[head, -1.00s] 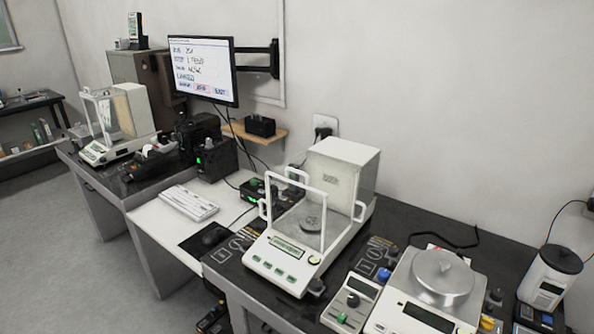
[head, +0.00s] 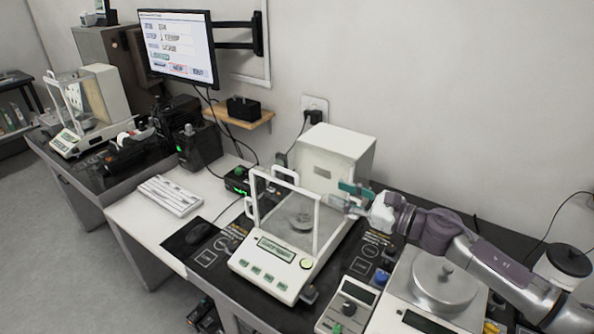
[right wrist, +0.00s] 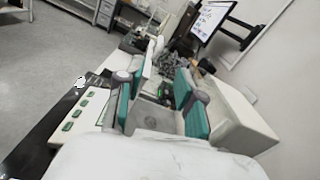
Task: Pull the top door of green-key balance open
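The green-key balance (head: 276,262) is the white one with a glass chamber and a row of green keys, in the middle of the head view. It also shows in the right wrist view (right wrist: 88,112). White loop handles show on its chamber, one at the upper back (head: 285,174). The clear top door is hard to make out and looks closed. My right gripper (head: 350,198) is at the right rear of the chamber, by its upper edge. My left gripper is not in view.
A second balance (head: 440,280) with a round pan stands at the front right, under my right arm. A keyboard (head: 170,195) and mouse (head: 198,232) lie left of the green-key balance. A monitor (head: 178,45) hangs on the wall behind. Another glass balance (head: 98,100) stands far left.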

